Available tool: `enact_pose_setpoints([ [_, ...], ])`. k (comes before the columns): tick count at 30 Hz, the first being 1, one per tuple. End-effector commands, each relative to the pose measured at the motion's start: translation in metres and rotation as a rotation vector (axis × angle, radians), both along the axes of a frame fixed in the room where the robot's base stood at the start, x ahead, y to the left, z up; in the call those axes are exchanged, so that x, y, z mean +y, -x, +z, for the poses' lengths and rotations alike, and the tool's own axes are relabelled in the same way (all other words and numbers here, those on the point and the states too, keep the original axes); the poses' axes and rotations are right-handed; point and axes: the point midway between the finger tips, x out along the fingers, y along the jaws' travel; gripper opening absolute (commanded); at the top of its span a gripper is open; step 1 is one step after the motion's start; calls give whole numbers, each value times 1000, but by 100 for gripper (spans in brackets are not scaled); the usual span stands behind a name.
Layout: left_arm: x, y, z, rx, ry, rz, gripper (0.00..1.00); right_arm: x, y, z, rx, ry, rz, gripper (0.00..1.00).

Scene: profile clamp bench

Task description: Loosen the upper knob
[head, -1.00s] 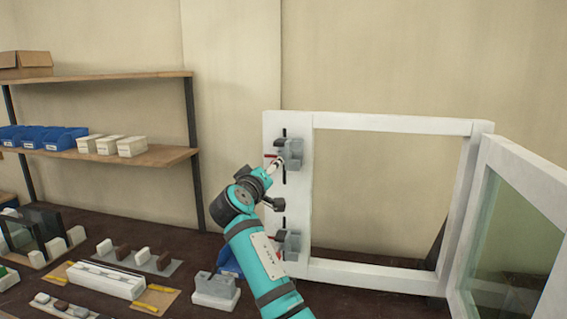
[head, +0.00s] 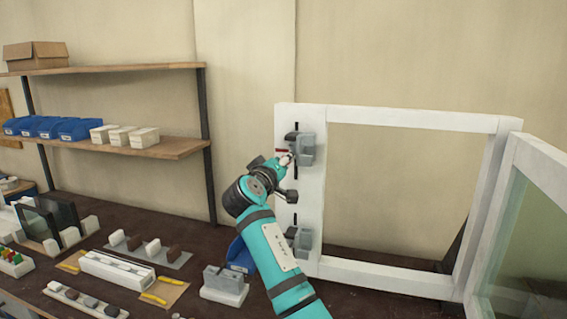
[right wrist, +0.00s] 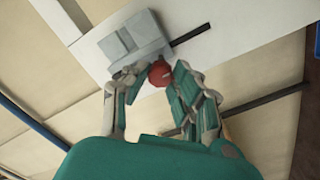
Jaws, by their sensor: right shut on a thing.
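The upper clamp (head: 305,149) is a grey block on the left post of the white frame (head: 410,120). Its red upper knob (right wrist: 160,73) shows between the fingertips in the right wrist view, partly covered by them. In the head view only a little red shows beside the clamp. My right gripper (head: 286,159) is at the upper clamp, shut on the knob; it also fills the right wrist view (right wrist: 158,78). A similar lower clamp (head: 301,242) sits further down the same post, partly behind my right arm. My left gripper is not in view.
A glazed sash (head: 530,220) stands at the right. A shelf with blue bins (head: 80,130) and white boxes (head: 122,137) is at the left. Trays and a grey-and-white block (head: 224,285) lie on the dark bench. The frame's opening is clear.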

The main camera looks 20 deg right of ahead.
Motion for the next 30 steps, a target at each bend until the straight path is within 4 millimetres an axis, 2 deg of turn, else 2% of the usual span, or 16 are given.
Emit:
enact_pose_setpoints([
  [14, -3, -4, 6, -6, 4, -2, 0, 0, 0, -1, 53, 73, -1, 0],
  [30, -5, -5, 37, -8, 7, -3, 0, -1, 0, 0, 316, 461, -1, 0],
])
